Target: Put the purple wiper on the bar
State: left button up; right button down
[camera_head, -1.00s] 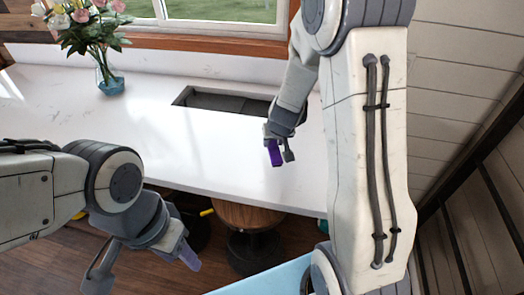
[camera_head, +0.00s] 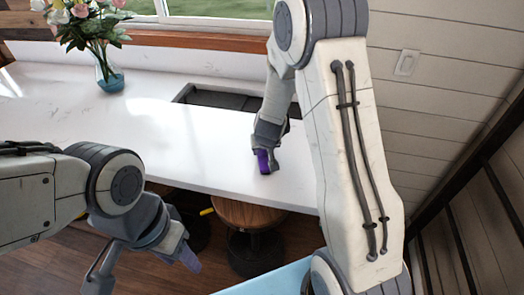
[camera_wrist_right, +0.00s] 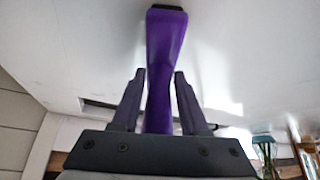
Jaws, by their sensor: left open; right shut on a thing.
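The purple wiper (camera_head: 263,161) is in my right gripper (camera_head: 266,152), over the front part of the white bar top (camera_head: 150,130). The right wrist view shows the wiper's purple handle (camera_wrist_right: 165,45) running between the two fingers and out past their tips, its far end dark. Part of it is hidden by the gripper. I cannot tell whether the wiper touches the bar. My left gripper (camera_head: 145,268) is open and empty, low in front of the bar, over the floor.
A dark sunken basin (camera_head: 215,97) lies in the bar behind my right gripper. A vase of flowers (camera_head: 108,75) stands at the back left. A wooden stool (camera_head: 250,215) is below the front edge. The bar's middle is clear.

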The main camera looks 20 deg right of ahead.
jog(key=shift+c, duration=2.1)
grip_release()
jog(key=shift+f, duration=0.1)
